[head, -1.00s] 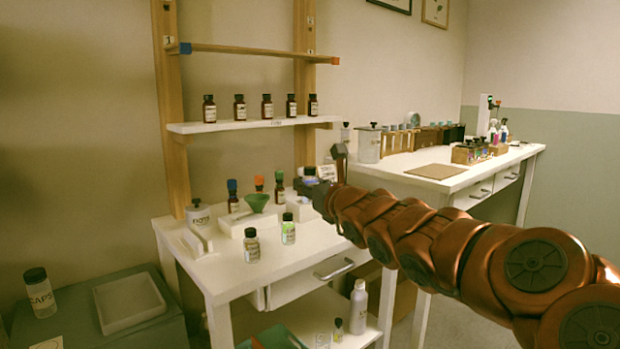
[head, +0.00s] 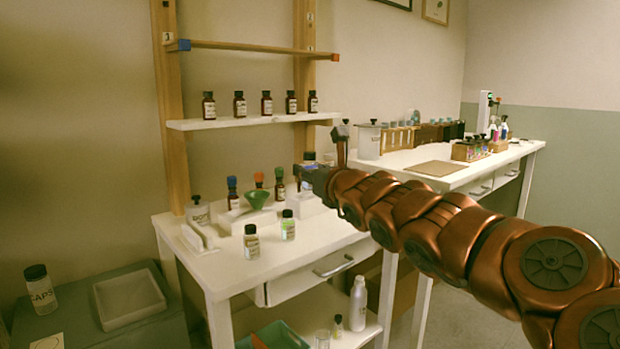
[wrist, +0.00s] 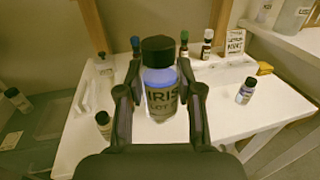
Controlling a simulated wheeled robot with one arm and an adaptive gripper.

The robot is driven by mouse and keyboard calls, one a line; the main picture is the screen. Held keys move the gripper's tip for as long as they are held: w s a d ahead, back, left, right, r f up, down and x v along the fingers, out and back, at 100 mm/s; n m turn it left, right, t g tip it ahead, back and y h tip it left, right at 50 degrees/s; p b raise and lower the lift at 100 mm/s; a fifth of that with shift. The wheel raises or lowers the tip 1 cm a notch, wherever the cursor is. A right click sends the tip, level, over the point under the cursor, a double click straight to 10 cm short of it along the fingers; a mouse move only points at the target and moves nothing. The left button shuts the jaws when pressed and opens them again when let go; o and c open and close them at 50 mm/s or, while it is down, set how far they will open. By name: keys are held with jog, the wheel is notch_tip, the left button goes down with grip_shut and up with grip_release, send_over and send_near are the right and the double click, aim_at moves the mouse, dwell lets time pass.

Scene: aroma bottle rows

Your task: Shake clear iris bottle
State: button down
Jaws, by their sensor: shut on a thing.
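The iris bottle (wrist: 160,82) is clear, with a black cap and a label reading "IRIS LOT". It stands nearly upright between the fingers of my gripper (wrist: 160,108) in the wrist view, with a bluish band under the cap. My gripper is shut on its sides. In the head view my gripper (head: 312,174) is above the right part of the white workbench (head: 220,268), and it and my arm largely hide the bottle.
A green funnel (head: 257,195) and several small bottles stand on the workbench left of my gripper. A shelf (head: 235,122) with a row of brown bottles is above. A second table (head: 478,172) with racks is at right.

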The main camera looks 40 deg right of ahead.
notch_tip(320, 180, down, 6)
notch_tip(320, 180, up, 6)
jog(key=shift+a+f, duration=0.1)
jog(key=shift+f, duration=0.1)
jog(key=shift+r, duration=0.35)
notch_tip(320, 180, down, 6)
dwell(0.5)
jog(key=shift+f, duration=0.1)
